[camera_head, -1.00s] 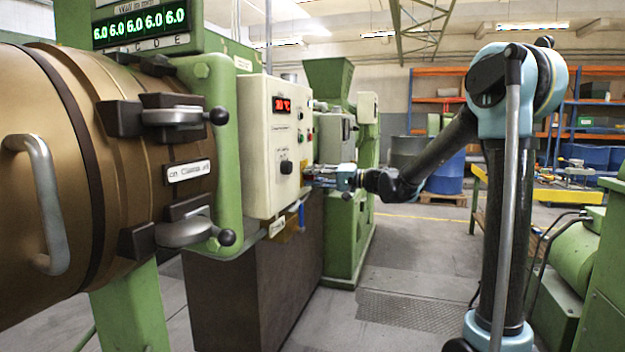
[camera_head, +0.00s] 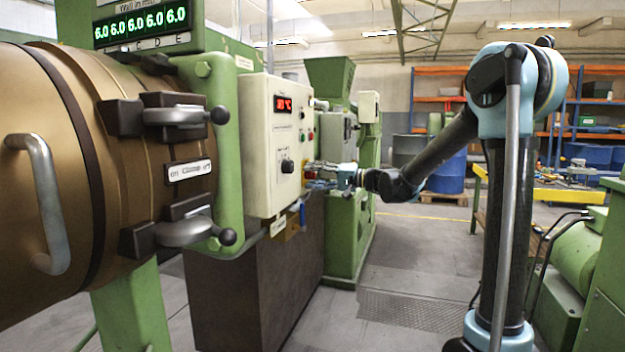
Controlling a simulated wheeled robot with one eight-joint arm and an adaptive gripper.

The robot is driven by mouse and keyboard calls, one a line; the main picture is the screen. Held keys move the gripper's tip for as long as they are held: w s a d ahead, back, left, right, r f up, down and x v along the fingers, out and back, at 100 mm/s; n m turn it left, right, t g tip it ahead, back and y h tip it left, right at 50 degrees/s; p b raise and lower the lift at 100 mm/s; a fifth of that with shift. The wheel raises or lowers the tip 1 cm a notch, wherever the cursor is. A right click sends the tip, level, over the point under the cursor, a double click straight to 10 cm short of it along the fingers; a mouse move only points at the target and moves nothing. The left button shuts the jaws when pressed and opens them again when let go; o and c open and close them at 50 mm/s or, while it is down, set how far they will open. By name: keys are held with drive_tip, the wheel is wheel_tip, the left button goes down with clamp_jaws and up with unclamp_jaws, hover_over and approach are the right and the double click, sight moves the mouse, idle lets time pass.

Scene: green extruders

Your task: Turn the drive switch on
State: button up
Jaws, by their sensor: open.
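Which of these is the drive switch I cannot tell; no label is readable. My gripper (camera_head: 314,174) is at the right edge of the box, at about the height of the knob, pointing left. It is open and small in view. Whether its fingers touch a control is too small to tell. A red and yellow part (camera_head: 309,173) shows beside the fingertips.
A brown clamp barrel (camera_head: 100,165) with protruding handles fills the left. A green machine (camera_head: 345,235) stands behind my gripper. Green machinery (camera_head: 585,260) is at the right. The grey floor (camera_head: 410,260) between is clear.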

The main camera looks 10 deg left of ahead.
drive_tip(key=shift+d, duration=0.1)
drive_tip(key=d, duration=1.1)
drive_tip(key=shift+s+d, duration=0.35)
drive_tip(key=shift+s, duration=0.1)
drive_tip(key=shift+f, duration=0.15)
